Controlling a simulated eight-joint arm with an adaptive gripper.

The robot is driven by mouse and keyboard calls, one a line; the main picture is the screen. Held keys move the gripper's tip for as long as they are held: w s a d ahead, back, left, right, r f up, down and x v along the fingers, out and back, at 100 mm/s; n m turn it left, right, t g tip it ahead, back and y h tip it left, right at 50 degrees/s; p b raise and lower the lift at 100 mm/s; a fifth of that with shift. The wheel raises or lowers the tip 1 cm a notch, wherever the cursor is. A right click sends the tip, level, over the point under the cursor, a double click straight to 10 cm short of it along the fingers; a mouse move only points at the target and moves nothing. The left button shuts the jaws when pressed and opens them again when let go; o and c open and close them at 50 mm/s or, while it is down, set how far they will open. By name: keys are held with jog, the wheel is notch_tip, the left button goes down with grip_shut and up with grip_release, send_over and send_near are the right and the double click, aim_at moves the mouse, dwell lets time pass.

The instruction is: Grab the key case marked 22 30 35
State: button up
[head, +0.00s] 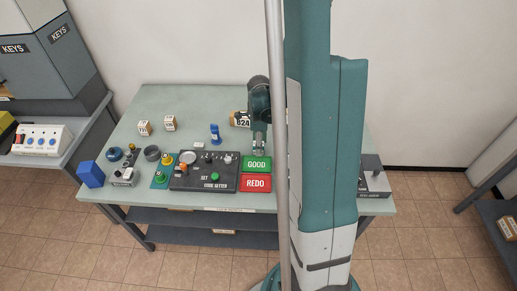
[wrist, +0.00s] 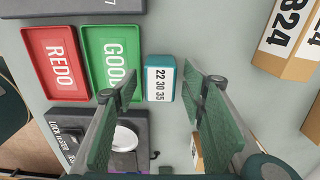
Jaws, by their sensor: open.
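The key case (wrist: 160,84) is a small teal block with a white label reading 22 30 35. In the wrist view it lies on the table just beside the green GOOD tray (wrist: 110,58), with a small gap. My gripper (wrist: 165,82) is open, and the case appears between its two spread green fingers, closer to the left one. No contact is visible, and I cannot tell how far the fingers are above it. In the head view my gripper (head: 258,148) points down just behind the GOOD tray (head: 257,164) and the case is hidden there.
A red REDO tray (head: 256,183) adjoins the GOOD tray. The dark code setter panel (head: 205,172) is to their left. A tan box marked 824 (head: 241,120) stands behind my gripper. A blue bottle-like object (head: 214,134) and two small boxes stand left.

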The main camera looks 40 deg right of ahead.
jog(key=shift+c, duration=0.5)
jog(key=c, duration=0.9)
jog(key=shift+r+p, duration=0.75)
jog(key=shift+r, duration=4.25)
